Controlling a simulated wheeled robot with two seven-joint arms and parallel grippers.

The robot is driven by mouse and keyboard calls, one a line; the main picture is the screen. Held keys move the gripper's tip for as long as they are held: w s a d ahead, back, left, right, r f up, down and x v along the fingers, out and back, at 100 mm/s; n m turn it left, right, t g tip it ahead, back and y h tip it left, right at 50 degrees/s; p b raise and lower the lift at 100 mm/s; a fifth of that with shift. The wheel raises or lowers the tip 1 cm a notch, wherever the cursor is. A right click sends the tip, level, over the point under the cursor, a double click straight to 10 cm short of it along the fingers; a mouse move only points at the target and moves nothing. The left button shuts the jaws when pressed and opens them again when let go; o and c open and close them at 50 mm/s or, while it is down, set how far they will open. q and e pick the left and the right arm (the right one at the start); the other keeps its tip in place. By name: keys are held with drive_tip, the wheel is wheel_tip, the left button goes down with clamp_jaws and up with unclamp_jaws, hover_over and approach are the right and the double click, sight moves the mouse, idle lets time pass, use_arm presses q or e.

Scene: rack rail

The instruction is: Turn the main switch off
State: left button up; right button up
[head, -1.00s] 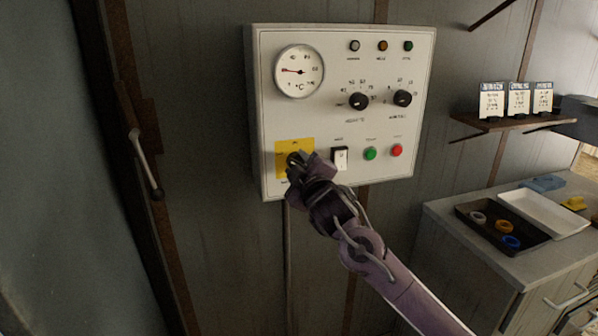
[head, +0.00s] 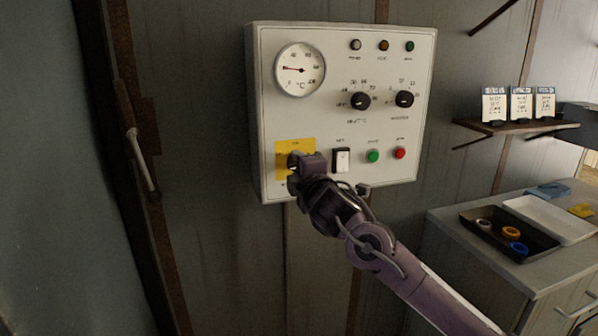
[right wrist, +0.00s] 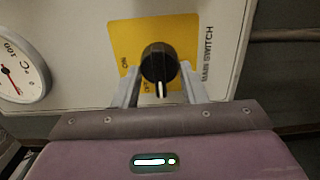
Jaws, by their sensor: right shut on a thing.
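The main switch is a black rotary knob (right wrist: 159,64) on a yellow plate (head: 282,160) at the lower left of the white control panel. My right gripper (right wrist: 158,90) is shut on the knob, one finger on each side. In the right wrist view the knob's white mark points down towards my palm, close to the partly hidden letters "OF". The "ON" label lies to the left and "MAIN SWITCH" runs up the right. In the head view my right gripper (head: 298,165) covers most of the knob. My left gripper is not in view.
A white rocker switch (head: 342,160), a green button (head: 373,156) and a red button (head: 399,153) sit just right of the gripper. A dial gauge (head: 300,70) and two black knobs are above. A counter with a dark tray (head: 480,235) stands at the right.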

drive_tip(key=shift+f, duration=0.1)
idle(0.3)
drive_tip(key=o, duration=1)
drive_tip(key=shift+s, duration=0.1)
drive_tip(key=b+v, duration=0.2)
drive_tip(key=v, duration=0.5)
drive_tip(key=shift+s+d, duration=0.1)
drive_tip(key=shift+s, duration=0.15)
